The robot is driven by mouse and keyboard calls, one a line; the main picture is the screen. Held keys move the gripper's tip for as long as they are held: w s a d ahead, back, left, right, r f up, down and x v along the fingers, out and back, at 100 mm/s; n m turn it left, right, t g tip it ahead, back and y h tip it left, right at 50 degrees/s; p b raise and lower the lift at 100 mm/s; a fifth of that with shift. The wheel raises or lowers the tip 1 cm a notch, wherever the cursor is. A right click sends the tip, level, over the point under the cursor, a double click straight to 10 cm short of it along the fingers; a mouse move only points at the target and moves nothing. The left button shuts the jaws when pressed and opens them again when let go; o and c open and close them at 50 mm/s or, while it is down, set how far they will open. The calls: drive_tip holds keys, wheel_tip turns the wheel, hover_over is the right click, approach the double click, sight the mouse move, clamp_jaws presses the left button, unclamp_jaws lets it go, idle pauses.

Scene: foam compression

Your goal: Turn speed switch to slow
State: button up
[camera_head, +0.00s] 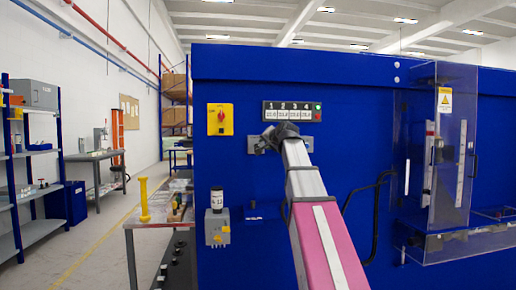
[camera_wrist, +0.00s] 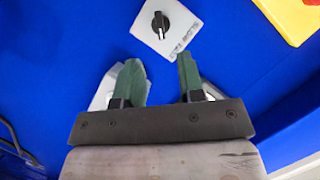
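The speed switch (camera_wrist: 160,25) is a small black knob on a light grey plate (camera_wrist: 178,44) at the top of the wrist view. Lettering that seems to read slow and fast runs along the plate's right side. The knob's pointer looks nearly upright in that view. My gripper (camera_wrist: 160,68) has two green fingers, open and empty, just below the plate and apart from the knob.
A yellow plate with a red rotary switch (camera_head: 220,119) is left of my gripper; the yellow also shows in the wrist view (camera_wrist: 292,18). A counter display (camera_head: 292,111) sits just above. A grey box (camera_head: 217,227) is lower left. A clear guard (camera_head: 450,150) stands right.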

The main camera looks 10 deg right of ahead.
drive_tip(key=x, duration=0.8)
drive_tip(key=shift+w, duration=0.2)
drive_tip(key=shift+a+f, duration=0.1)
drive_tip(key=c, duration=0.6)
